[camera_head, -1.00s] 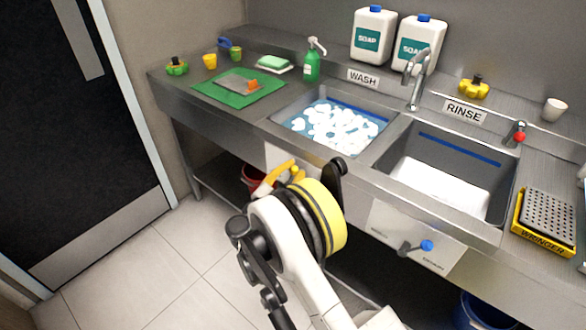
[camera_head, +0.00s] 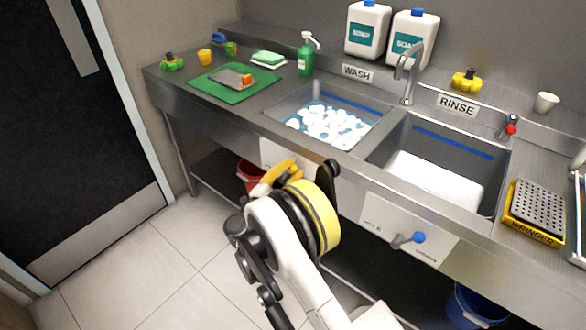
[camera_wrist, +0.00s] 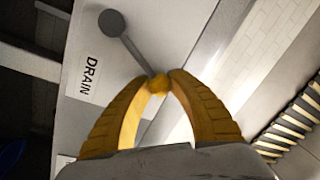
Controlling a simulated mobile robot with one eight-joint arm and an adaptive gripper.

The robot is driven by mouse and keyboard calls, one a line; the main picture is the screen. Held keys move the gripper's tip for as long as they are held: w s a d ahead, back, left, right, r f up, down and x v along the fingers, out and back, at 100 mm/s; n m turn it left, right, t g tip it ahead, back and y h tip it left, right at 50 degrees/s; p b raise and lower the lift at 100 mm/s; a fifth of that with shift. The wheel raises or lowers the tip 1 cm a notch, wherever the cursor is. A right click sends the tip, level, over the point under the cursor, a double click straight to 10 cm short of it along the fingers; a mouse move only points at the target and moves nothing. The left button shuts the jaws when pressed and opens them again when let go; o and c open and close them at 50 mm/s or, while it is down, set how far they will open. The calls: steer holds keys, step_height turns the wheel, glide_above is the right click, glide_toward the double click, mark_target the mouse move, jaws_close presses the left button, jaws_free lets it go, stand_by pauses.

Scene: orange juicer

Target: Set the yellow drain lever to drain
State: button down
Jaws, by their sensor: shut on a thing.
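The yellow drain lever shows in the wrist view as a grey bar running from a round grey pivot to a yellow knob (camera_wrist: 158,84). Its panel carries a "DRAIN" label (camera_wrist: 90,78), to the lower left of the pivot; the knob lies off to the right of that label. My gripper (camera_wrist: 158,82) has yellow fingers shut on the knob at their tips. In the head view my gripper (camera_head: 277,174) is at the panel (camera_head: 282,153) under the wash basin. My wrist hides the lever there.
The wash basin (camera_head: 290,104) holds suds and the rinse basin (camera_head: 383,160) stands right of it. A blue-knobbed lever (camera_head: 417,238) sits on the rinse panel. A red bucket (camera_head: 246,172) and a blue bucket (camera_head: 475,305) stand under the counter. The floor at left is clear.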

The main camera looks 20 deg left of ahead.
steer(key=c, duration=1.2)
jaws_free()
steer(key=shift+o, duration=0.2)
steer(key=v, duration=1.2)
steer(key=shift+f, duration=0.15)
